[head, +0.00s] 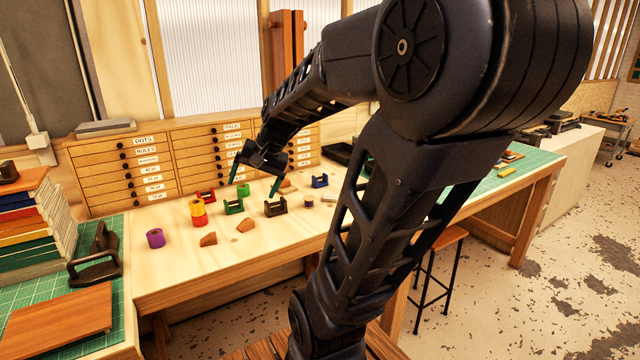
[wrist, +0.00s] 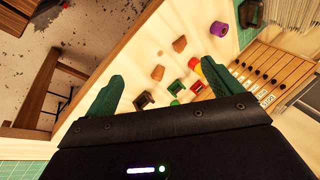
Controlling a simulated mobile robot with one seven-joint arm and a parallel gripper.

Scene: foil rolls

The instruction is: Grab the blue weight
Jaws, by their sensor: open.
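A small blue block-like piece (head: 320,181), the only blue thing I make out on the bench and likely the weight, sits toward the right of the loose pieces, near the drawers. I cannot make it out in the wrist view. My gripper (head: 255,182) is open and empty, its two green fingers apart and pointing down above the bench, to the left of the blue piece. In the wrist view my gripper (wrist: 162,70) shows both fingers spread, with several coloured pieces beyond them.
A small roll (head: 309,200) is near the blue piece. Drawer cabinets (head: 180,150) line the back.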

